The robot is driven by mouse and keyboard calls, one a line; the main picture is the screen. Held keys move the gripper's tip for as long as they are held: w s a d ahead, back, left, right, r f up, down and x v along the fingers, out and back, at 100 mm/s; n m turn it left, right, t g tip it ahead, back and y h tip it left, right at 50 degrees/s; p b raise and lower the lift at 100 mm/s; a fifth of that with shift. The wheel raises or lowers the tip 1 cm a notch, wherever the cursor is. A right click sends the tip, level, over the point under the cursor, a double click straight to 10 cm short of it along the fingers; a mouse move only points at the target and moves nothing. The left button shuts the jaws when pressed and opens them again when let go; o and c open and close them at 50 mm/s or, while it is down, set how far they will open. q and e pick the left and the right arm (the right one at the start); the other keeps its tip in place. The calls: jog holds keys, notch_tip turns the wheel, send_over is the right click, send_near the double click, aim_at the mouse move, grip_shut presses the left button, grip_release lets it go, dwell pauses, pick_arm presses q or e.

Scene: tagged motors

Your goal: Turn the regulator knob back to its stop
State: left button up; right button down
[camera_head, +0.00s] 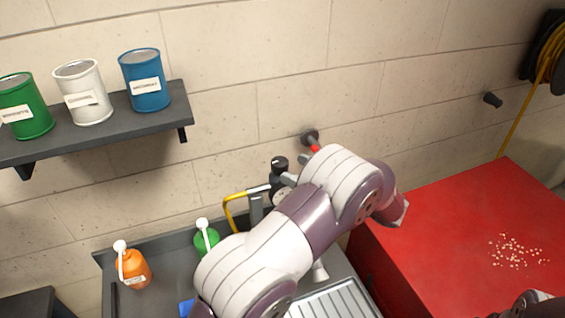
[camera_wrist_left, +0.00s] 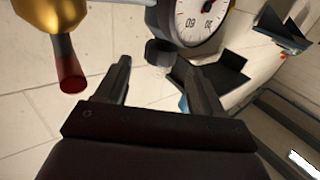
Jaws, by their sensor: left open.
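The regulator shows a dark knob (camera_wrist_left: 160,52) and a white round gauge (camera_wrist_left: 200,20) in the left wrist view, where the gauge digits appear upside down. In the head view the black knob (camera_head: 279,162) is above the sink bench, in front of the wall, with the gauge (camera_head: 282,198) below it. My left gripper (camera_head: 296,169) is mostly hidden behind my own arm there. In the wrist view my left gripper (camera_wrist_left: 160,68) is open, with the knob just beyond and between its fingertips. I cannot tell if they touch it.
A red-tipped handle (camera_wrist_left: 70,75) on a brass body is close to the left finger. A red-topped bench (camera_head: 455,220) with scattered pale bits is at right. Orange (camera_head: 134,270) and green (camera_head: 206,240) bottles stand on the bench. A shelf (camera_head: 182,100) holds three cans.

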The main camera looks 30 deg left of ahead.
pick_arm(q)
jog(key=d, duration=0.7)
jog(key=shift+s, duration=0.3)
jog(key=shift+a, duration=0.1)
